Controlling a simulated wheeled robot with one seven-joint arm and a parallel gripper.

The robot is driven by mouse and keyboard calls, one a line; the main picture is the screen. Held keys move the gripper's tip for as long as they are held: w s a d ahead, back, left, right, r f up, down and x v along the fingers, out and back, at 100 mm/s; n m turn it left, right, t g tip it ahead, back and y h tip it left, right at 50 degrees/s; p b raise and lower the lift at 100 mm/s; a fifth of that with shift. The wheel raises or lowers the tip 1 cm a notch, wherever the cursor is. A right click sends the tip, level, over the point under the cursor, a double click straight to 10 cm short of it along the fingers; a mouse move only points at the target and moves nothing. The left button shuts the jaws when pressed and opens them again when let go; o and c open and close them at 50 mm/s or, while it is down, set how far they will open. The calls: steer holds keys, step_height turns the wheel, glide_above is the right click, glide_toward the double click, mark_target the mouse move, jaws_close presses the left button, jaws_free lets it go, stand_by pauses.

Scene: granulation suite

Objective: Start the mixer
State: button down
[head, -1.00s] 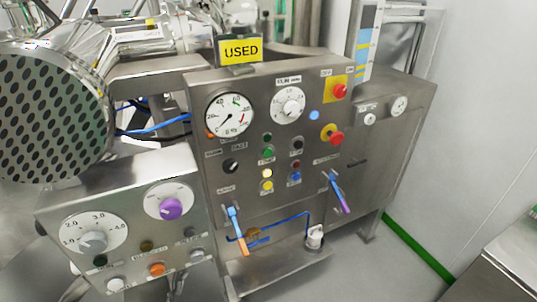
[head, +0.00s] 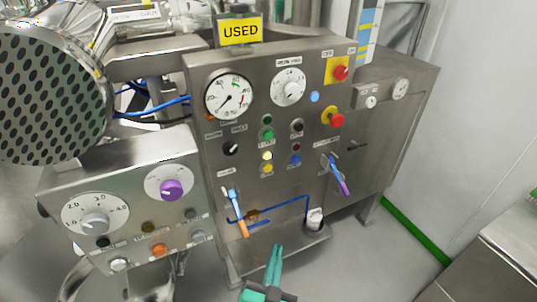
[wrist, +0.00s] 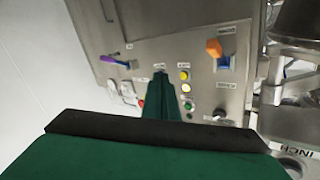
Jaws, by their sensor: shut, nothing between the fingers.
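The steel control panel (head: 340,185) stands upright in the middle of the head view. It bears a green button (head: 267,134), a black button (head: 297,126), a lit pale-yellow button (head: 267,156), a yellow button (head: 267,168) and a blue button (head: 295,160). Their small labels are too blurred to read. My gripper (head: 277,248) has teal fingers and is shut and empty, low in front of the panel and below the buttons. In the wrist view my fingers (wrist: 160,76) point at the panel, which appears upside down, with the green button (wrist: 189,106) beside them.
An orange-and-blue lever (head: 237,212) and a purple lever (head: 337,177) stick out of the panel. A smaller panel (head: 130,210) with dials stands at left. A USED sign (head: 240,30) stands on top.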

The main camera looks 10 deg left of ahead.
mark_target(268, 135)
steer(key=w+r+m+t+h, duration=0.1)
steer(key=w+r+m, duration=0.1)
steer(key=w+r, duration=0.4)
steer(key=w+r+m+h, duration=0.2)
steer(key=w+r, duration=0.5)
steer(key=r, duration=0.7)
steer(key=shift+w+d+r+m+t, duration=0.15)
steer(key=shift+d+r+m+t, duration=0.2)
steer(key=shift+m, duration=0.35)
steer(key=shift+w+a, duration=0.1)
steer(key=shift+a, duration=0.05)
steer(key=w+a, duration=0.4)
steer(key=w, duration=0.3)
steer(key=shift+a, duration=0.35)
steer(key=shift+w+a, duration=0.1)
steer(key=shift+w, duration=0.1)
stand_by(0.5)
steer(key=shift+w+a, duration=0.15)
steer(key=shift+w, duration=0.05)
